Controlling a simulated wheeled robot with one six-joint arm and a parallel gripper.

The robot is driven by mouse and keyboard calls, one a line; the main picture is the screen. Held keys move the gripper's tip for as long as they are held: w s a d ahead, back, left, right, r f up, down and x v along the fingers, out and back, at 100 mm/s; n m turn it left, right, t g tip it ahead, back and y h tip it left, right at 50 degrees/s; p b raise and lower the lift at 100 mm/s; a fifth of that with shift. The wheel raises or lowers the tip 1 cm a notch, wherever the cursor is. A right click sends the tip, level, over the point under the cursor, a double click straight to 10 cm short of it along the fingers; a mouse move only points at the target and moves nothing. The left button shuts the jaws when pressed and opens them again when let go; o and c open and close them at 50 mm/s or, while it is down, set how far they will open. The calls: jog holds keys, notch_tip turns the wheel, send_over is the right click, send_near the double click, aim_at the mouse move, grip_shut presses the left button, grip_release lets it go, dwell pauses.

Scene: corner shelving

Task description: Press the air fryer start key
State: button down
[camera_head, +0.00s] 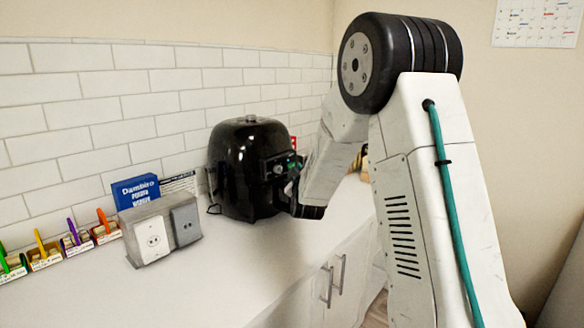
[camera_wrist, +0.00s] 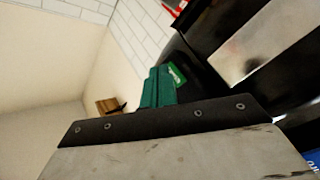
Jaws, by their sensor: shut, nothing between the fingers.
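The black air fryer (camera_head: 236,165) stands on the white counter against the tiled wall. Its front panel (camera_head: 276,166) has a green lit part and faces right, toward my arm. In the wrist view a green lit patch of the panel (camera_wrist: 177,74) shows just right of my fingertips. I cannot make out the start key itself. My gripper (camera_wrist: 158,84) has teal fingers, shut and empty, with the tips very close to the panel. I cannot tell whether they touch it. In the head view my arm hides most of the gripper.
A grey outlet box (camera_head: 152,240) and a blue box (camera_head: 136,191) stand left of the fryer. Several small bins with coloured pegs (camera_head: 75,240) line the wall farther left. The counter front (camera_head: 215,285) is clear. Cabinet doors with handles (camera_head: 330,283) are below.

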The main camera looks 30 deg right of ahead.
dwell(0.4)
jog(key=shift+w+a, duration=0.15)
jog(key=shift+w, duration=0.25)
jog(key=shift+w+a, duration=0.1)
jog(key=shift+w, duration=0.2)
dwell(0.5)
dwell(0.3)
jog(key=shift+s+d, duration=0.25)
jog(key=shift+s, duration=0.45)
jog(key=shift+s+d, duration=0.3)
jog(key=shift+s, duration=0.5)
jog(key=shift+s+d, duration=0.3)
jog(key=shift+s, duration=0.45)
jog(key=shift+s+d, duration=0.3)
jog(key=shift+s, duration=0.5)
